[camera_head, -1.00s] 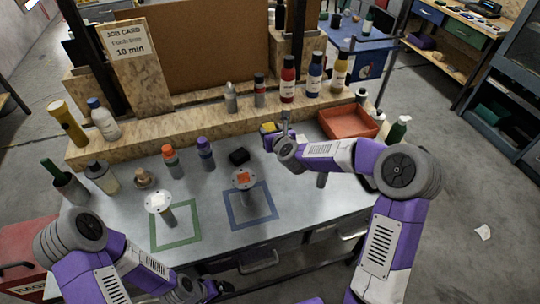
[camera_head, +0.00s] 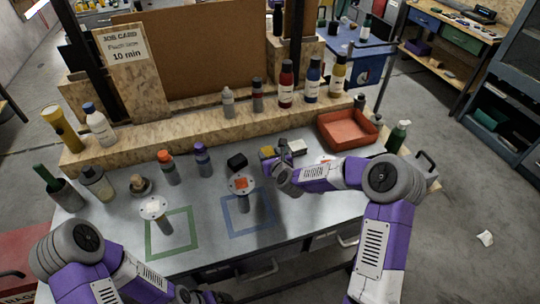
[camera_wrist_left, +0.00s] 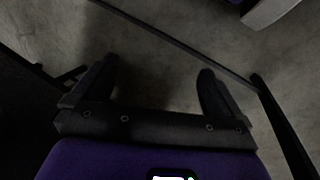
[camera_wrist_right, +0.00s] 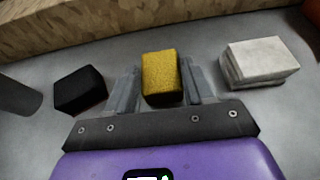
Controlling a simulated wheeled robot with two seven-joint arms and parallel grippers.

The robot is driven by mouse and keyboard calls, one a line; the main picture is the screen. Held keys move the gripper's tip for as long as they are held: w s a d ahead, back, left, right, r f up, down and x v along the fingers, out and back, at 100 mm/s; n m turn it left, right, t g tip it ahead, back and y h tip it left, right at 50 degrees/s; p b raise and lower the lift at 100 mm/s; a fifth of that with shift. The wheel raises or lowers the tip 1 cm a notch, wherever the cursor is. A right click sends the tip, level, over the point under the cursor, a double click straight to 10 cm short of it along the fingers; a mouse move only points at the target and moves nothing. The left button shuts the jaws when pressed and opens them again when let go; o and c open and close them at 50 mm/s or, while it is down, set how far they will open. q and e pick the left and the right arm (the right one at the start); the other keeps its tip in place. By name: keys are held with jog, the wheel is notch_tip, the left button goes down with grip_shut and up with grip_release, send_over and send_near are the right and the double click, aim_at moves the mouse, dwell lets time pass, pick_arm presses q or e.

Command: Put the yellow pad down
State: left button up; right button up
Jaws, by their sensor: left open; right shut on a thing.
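The yellow pad (camera_wrist_right: 161,76) is between the fingers of my right gripper (camera_wrist_right: 163,88) in the right wrist view. My right gripper is shut on it. In the head view the yellow pad (camera_head: 267,152) shows at the tip of my right gripper (camera_head: 274,160), over the back part of the metal tabletop. I cannot tell whether the pad touches the table. My left gripper (camera_wrist_left: 158,95) is open and empty, with dark floor beyond it in the left wrist view.
A black block (camera_wrist_right: 80,91) lies left of the pad and a white-grey block (camera_wrist_right: 260,62) lies right of it. A red-orange tray (camera_head: 346,130) stands further right. Green (camera_head: 173,233) and blue (camera_head: 246,215) outlined squares mark the table front. Bottles line the wooden ledge (camera_head: 170,137) behind.

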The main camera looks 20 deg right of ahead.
jog(key=o, duration=1.1)
jog(key=shift+f, duration=0.1)
jog(key=shift+r+p, duration=0.2)
jog(key=shift+p, duration=0.1)
jog(key=p+v, duration=0.1)
jog(key=v, duration=1.1)
